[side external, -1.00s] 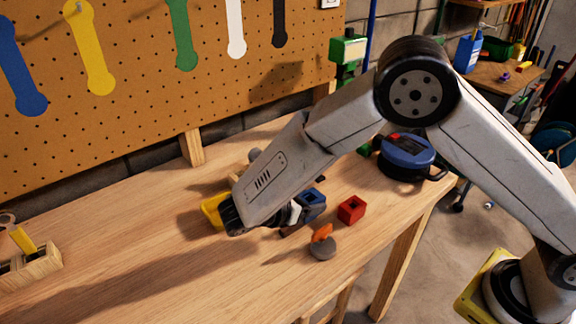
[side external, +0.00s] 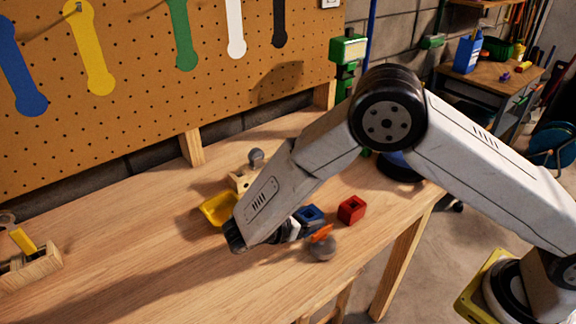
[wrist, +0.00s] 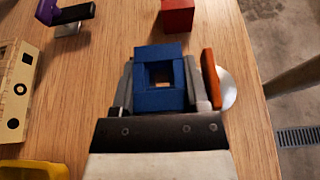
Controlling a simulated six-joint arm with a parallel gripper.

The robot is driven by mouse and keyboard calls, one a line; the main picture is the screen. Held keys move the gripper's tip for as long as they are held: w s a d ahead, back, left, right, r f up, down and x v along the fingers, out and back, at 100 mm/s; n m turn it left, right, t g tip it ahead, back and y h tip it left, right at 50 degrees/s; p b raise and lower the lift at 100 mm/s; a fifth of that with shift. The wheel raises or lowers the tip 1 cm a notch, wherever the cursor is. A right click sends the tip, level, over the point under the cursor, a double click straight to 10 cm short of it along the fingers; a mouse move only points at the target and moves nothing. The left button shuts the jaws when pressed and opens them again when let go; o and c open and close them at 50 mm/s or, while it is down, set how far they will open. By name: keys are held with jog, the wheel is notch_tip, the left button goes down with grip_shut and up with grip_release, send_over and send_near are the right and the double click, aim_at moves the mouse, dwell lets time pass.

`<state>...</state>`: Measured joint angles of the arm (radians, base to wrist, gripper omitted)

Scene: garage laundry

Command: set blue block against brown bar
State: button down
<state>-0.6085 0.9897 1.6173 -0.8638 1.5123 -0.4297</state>
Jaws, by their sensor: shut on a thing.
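The blue block (side external: 310,214), which has a square opening, is between the fingers of my gripper (side external: 297,228) near the table's front right. In the wrist view the blue block (wrist: 160,55) sits between both fingers of my gripper (wrist: 160,90), which is shut on it. I cannot tell whether the block touches the table. I cannot make out the brown bar in either current view; my arm or gripper may hide it.
An orange piece on a grey disc (side external: 322,248) is close beside my gripper's right finger in the wrist view. A red block (side external: 351,209) stands behind. A yellow tray (side external: 217,209) and wooden block (side external: 240,181) are left. The table's left middle is clear.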

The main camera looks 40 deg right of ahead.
jog(key=shift+f, duration=1.15)
grip_release()
jog(key=shift+s+f, duration=0.1)
jog(key=shift+s, duration=0.05)
jog(key=shift+w+v, duration=0.2)
jog(key=shift+v, duration=3.75)
